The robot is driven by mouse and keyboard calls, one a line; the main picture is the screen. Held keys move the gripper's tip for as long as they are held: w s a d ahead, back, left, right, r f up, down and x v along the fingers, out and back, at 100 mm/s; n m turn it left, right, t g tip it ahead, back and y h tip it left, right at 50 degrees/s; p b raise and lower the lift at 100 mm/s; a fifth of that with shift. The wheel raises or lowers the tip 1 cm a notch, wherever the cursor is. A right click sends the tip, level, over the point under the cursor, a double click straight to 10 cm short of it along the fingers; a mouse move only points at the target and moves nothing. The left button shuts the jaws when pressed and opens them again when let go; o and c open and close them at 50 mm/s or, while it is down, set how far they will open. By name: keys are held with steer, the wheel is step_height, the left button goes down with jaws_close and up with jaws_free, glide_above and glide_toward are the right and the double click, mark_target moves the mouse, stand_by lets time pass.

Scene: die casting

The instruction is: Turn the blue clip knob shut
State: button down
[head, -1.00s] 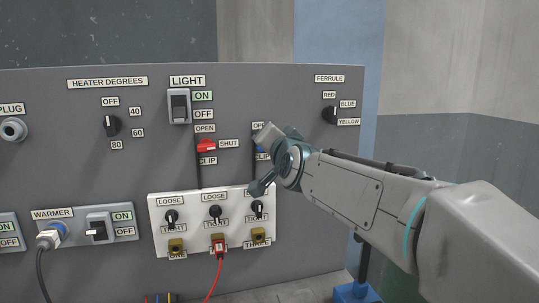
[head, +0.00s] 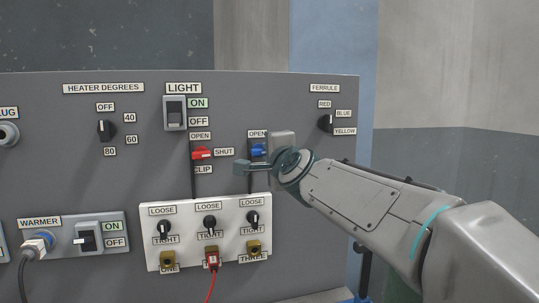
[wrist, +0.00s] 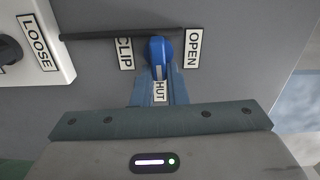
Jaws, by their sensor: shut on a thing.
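The blue clip knob (head: 258,150) is on the grey panel below an OPEN label. In the head view it lies level, partly behind my gripper. The wrist view shows the blue knob (wrist: 160,50) between the CLIP and OPEN labels, its narrow end toward the SHUT label (wrist: 159,92). My gripper (wrist: 159,78) is shut on the knob's narrow end, with one finger on each side. In the head view my gripper hides the blue knob's own SHUT label.
A red clip knob (head: 202,153) sits to the left, level, toward its SHUT label. Below is a white plate (head: 182,204) with several black LOOSE/TIGHT knobs, and a red lead in the middle socket. The light switch (head: 175,112) and ferrule knob (head: 325,123) are nearby.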

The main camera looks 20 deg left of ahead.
steer(key=shift+f+m, duration=0.1)
steer(key=shift+m, duration=0.2)
steer(key=c, duration=1.4)
jaws_free()
steer(key=shift+c, duration=0.2)
steer(key=shift+s+d, duration=0.1)
steer(key=b+v, duration=0.1)
steer(key=v, duration=1.2)
steer(key=shift+s, duration=0.3)
steer(key=shift+d, duration=0.1)
